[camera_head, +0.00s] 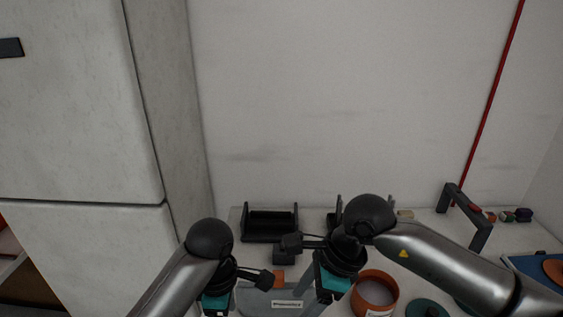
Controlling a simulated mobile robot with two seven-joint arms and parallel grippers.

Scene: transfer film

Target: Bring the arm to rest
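My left gripper (216,302) hangs at the bottom of the head view, left of centre. Its teal part shows, but its fingertips are cut off by the lower edge. My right gripper (332,284) points downward near the middle, over the front of the counter. A grey labelled object (268,301) lies between the two grippers, partly covered by my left wrist parts. An orange round container (376,291) stands just right of my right gripper, partly behind my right arm.
A black rack (270,224) stands against the wall on the counter. A dark frame with a red part (466,215) stands at right, near small coloured items (507,216). A green disc (427,308) and a blue tray (525,265) lie at lower right. A tall pale cabinet (75,110) fills the left.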

